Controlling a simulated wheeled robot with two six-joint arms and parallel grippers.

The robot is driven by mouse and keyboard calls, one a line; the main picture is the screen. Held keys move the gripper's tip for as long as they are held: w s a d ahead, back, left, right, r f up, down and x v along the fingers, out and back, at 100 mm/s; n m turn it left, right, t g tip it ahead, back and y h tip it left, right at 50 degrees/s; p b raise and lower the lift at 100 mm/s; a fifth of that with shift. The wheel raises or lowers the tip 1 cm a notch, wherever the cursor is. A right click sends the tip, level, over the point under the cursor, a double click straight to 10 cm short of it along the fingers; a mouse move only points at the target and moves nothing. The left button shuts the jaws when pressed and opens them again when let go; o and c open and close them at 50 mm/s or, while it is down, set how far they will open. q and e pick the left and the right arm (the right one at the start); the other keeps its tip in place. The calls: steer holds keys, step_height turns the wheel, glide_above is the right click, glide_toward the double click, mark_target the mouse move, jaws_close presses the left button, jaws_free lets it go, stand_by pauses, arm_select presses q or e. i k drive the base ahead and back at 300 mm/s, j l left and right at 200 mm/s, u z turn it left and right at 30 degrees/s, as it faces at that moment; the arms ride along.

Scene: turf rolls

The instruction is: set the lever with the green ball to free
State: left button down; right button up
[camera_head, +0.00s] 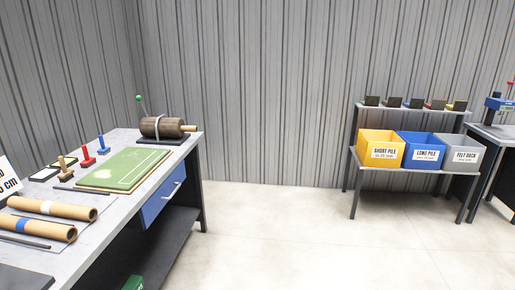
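A lever with a green ball (139,98) stands at the far end of the workbench on the left. Its thin rod rises from the left side of a dark brown roller (162,127) and leans slightly to the left. The roller rests on a dark base and has a light wooden end on its right. Which marked position the lever is in cannot be read from here. Neither of my grippers shows in the head view.
The workbench (188,147) holds a green turf mat (125,169), several stamps and brown rolls (52,209). Open floor (270,235) lies right of it. A shelf carries a yellow bin (381,149), a blue bin (421,151) and a grey bin (459,153).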

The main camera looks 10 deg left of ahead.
mark_target(138, 98)
steer(key=i, duration=2)
steer(key=i+u, duration=0.45)
steer(key=i+l+u, duration=0.2)
steer(key=i+u, duration=0.3)
steer(key=i+l+u, duration=0.9)
